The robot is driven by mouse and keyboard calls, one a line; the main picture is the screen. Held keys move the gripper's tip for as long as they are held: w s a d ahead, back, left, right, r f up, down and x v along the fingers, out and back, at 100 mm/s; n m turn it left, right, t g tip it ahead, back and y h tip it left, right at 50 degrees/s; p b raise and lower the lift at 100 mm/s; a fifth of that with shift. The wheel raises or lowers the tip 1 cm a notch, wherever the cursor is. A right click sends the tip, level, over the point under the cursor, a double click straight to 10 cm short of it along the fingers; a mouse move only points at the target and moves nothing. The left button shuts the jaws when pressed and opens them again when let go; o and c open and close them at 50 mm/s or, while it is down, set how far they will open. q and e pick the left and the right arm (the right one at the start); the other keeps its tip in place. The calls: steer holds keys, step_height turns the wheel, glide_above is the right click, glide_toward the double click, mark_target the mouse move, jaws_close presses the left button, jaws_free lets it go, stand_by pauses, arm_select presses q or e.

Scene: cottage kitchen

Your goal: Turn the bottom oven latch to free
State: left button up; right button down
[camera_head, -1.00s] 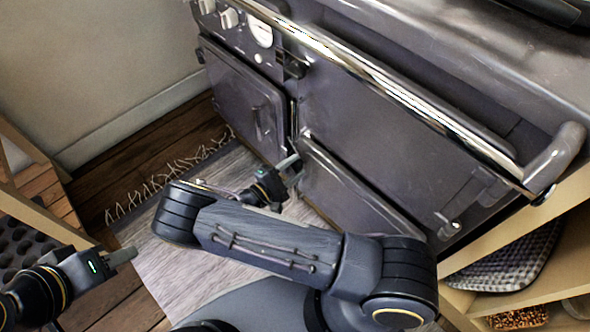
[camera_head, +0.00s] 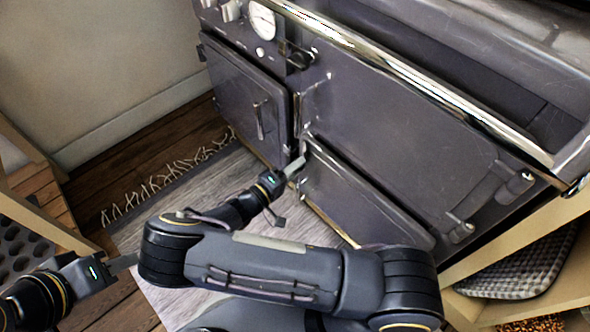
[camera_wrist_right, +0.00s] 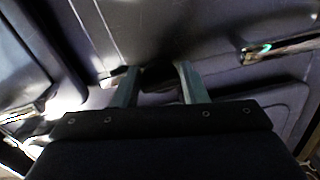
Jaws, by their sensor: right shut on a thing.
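The bottom oven door (camera_head: 370,197) is low on the dark grey range and looks closed. My right gripper (camera_head: 294,166) is at its upper left corner. In the right wrist view its two fingers (camera_wrist_right: 157,85) are shut on a small dark part, seemingly the bottom oven latch (camera_wrist_right: 158,86). The fingers and the gripper body hide much of this part, so its turn angle cannot be told. My left gripper (camera_head: 124,263) is at the lower left, away from the range; its finger gap cannot be made out.
A chrome rail (camera_head: 420,75) runs along the range front above the upper door (camera_head: 400,115). Another door (camera_head: 240,100) is at the left. A fringed rug (camera_head: 190,200) lies on the wooden floor. A wooden shelf (camera_head: 490,310) stands at the right.

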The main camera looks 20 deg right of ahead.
steer(key=shift+m, duration=0.3)
steer(key=c, duration=0.9)
jaws_free()
steer(key=shift+c, duration=0.2)
steer(key=p+v, duration=0.1)
steer(key=v, duration=0.6)
steer(key=shift+s+a+p, duration=0.2)
steer(key=shift+a+p, duration=0.15)
steer(key=shift+p, duration=0.05)
